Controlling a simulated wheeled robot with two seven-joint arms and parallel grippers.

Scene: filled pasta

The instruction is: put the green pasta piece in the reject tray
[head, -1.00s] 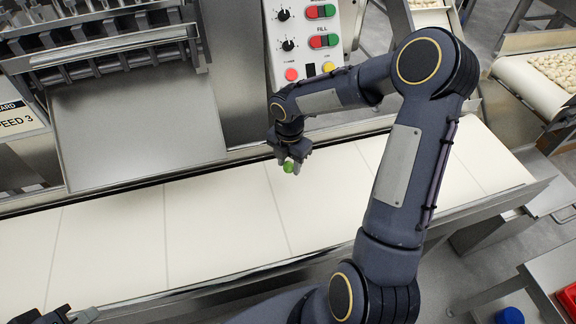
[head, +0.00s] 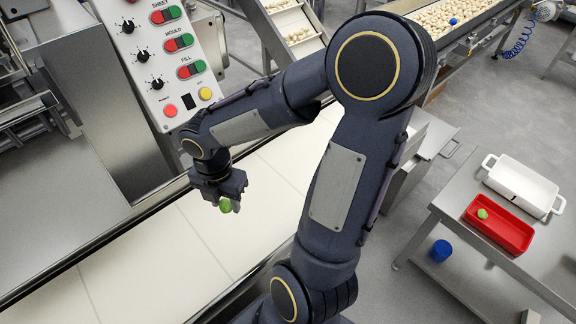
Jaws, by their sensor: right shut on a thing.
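My right gripper (head: 228,203) is shut on a small green pasta piece (head: 225,206), holding it above the pale conveyor belt (head: 180,245). The piece shows below the fingertips. A red tray (head: 512,235), which looks like the reject tray, sits on a steel table at the right, well apart from the gripper. Another green piece (head: 482,214) lies in the red tray at its left end. My left gripper is not in view.
A white two-handled dish (head: 522,187) stands behind the red tray on the steel table (head: 455,200). A blue round object (head: 441,250) is by the table's left side. A control panel (head: 165,60) rises behind the gripper. Open floor lies between belt and table.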

